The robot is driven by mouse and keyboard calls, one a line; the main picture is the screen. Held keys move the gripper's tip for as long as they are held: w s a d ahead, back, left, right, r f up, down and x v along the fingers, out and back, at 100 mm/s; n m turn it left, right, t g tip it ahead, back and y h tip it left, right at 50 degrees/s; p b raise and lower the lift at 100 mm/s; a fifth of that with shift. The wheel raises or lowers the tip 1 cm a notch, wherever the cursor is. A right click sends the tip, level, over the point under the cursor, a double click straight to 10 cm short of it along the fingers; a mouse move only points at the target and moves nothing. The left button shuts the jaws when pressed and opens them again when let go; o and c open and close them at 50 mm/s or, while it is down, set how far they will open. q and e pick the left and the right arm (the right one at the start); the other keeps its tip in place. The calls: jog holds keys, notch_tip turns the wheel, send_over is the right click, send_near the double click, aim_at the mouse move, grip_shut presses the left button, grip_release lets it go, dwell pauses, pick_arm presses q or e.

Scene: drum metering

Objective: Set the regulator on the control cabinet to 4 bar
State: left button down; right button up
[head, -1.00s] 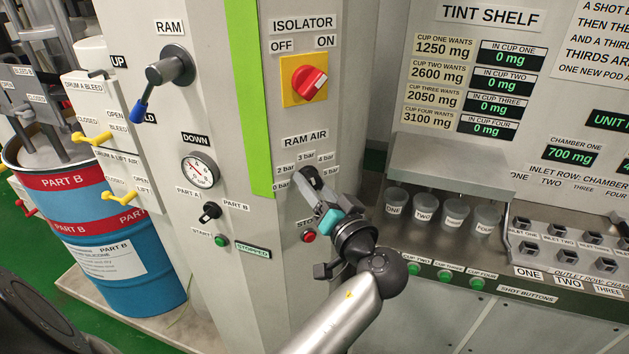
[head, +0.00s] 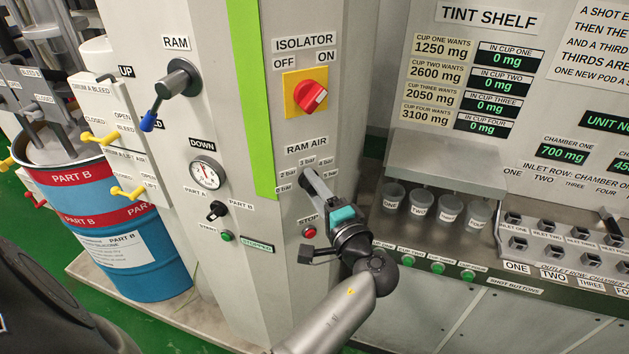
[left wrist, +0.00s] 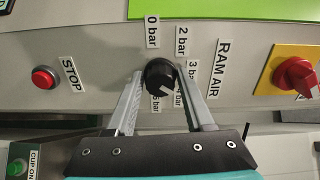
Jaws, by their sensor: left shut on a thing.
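The regulator is a round black knob (left wrist: 160,77) under the RAM AIR label on the control cabinet (head: 290,220). Bar labels ring it. In the left wrist view its white pointer mark slants down and right, towards the 4 bar label (left wrist: 179,97), which a finger partly hides. My left gripper (head: 309,178) is shut on the knob, one finger on each side of it (left wrist: 162,72). In the head view the fingers mostly hide the knob. The pressure gauge (head: 207,173) is to its left; its reading is too small to tell. My right gripper is not in view.
The red STOP button (head: 309,231) is just below the gripper. The isolator switch (head: 311,96) is above. The ram lever (head: 178,80) sticks out at the left. The shelf with several cups (head: 450,212) is close on the right.

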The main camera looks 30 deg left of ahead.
pick_arm(q)
jog(key=shift+r+m+p, duration=0.2)
jog(key=shift+m+p, duration=0.45)
jog(key=shift+m, duration=0.45)
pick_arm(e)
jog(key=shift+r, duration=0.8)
pick_arm(q)
jog(key=shift+c, duration=2.2)
grip_release()
jog(key=shift+a+f, duration=0.1)
jog(key=shift+f, duration=0.05)
